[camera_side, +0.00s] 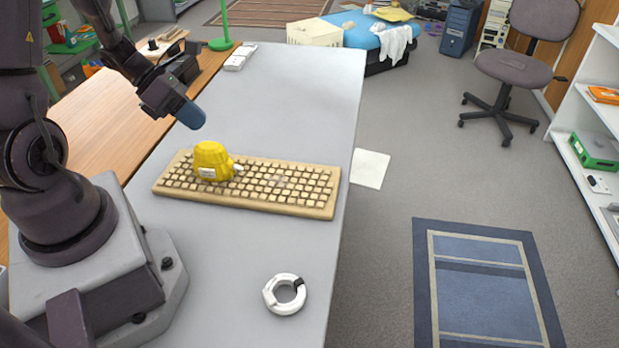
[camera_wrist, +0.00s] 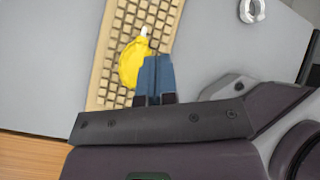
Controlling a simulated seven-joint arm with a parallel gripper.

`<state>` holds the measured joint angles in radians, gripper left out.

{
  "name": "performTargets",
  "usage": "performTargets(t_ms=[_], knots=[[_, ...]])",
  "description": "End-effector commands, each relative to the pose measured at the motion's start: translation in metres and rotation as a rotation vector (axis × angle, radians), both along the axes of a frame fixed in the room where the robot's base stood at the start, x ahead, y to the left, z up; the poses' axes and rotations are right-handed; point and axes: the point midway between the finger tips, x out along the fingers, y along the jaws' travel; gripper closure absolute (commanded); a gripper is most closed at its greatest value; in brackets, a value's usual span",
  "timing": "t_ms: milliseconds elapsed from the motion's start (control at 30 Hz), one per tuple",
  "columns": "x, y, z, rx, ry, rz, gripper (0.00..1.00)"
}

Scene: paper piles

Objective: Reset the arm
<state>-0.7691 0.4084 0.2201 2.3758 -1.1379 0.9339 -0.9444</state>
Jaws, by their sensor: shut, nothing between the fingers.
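My gripper (camera_side: 191,116) is raised above the grey table, behind and to the left of the keyboard in the side view. Its blue fingertips are together with nothing between them; they also show in the wrist view (camera_wrist: 156,75). A yellow object (camera_side: 211,160) with a white part sits on the left part of the beige keyboard (camera_side: 290,198). In the wrist view the yellow object (camera_wrist: 131,62) appears just beyond the fingertips, partly hidden by them. The gripper is apart from both in the side view.
A white ring with a dark segment (camera_side: 285,294) lies on the grey table (camera_side: 290,95) near its front. A white item (camera_side: 240,57) lies at the back left, near a green stand (camera_side: 221,42). The table behind the keyboard is mostly clear.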

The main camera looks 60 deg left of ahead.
Motion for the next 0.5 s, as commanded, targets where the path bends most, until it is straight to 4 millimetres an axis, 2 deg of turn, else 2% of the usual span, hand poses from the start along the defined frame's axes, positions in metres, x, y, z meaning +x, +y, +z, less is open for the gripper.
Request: performTargets(t_ms=[267, 500], knots=[[-0.015, -0.050, 0.049, 0.439, -0.263, -0.959, 1.00], [-0.028, -0.088, 0.107, 0.895, -0.495, -1.880, 1.00]])
